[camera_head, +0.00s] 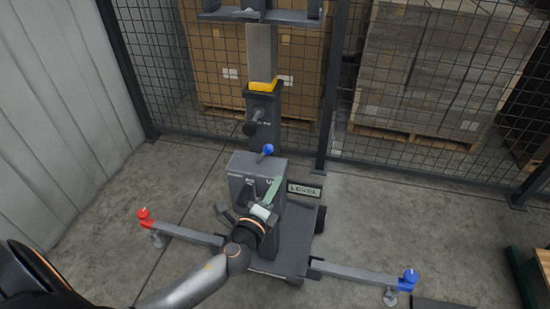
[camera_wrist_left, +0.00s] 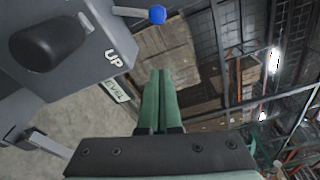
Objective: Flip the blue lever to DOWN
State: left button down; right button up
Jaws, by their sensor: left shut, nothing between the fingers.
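The blue lever (camera_head: 267,150) is a thin metal rod with a blue ball, standing out at the top of a grey control box (camera_head: 245,165). In the left wrist view the blue ball (camera_wrist_left: 157,14) sits at the top edge, near the white UP marking on the box. My left gripper (camera_head: 278,181) has green fingers and is shut and empty, in front of the box and a little below the ball in the head view. In the wrist view its fingertips (camera_wrist_left: 160,72) are apart from the ball. My right gripper is not in view.
A dark knob (camera_wrist_left: 48,38) protrudes from the box face. A LEVEL plate (camera_head: 305,190) is beside the box. Outrigger legs carry a red knob (camera_head: 143,213) and another blue knob (camera_head: 410,275). Wire mesh fencing and pallets of boxes stand behind. Bare floor lies on both sides.

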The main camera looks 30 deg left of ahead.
aim_at(264, 155)
pick_arm(q)
jog(key=shift+w+r, duration=0.1)
jog(key=shift+w, duration=0.05)
jog(key=w+a, duration=0.1)
jog(key=w, duration=0.1)
jog(key=w+a+p, duration=0.1)
jog(key=w, duration=0.2)
jog(key=w+a, duration=0.1)
jog(key=w, duration=0.2)
jog(key=shift+w+a+r+p, duration=0.25)
jog(key=shift+a+r+p, duration=0.05)
jog(key=shift+a, duration=0.05)
jog(key=shift+s+a, duration=0.2)
jog(key=shift+a, duration=0.2)
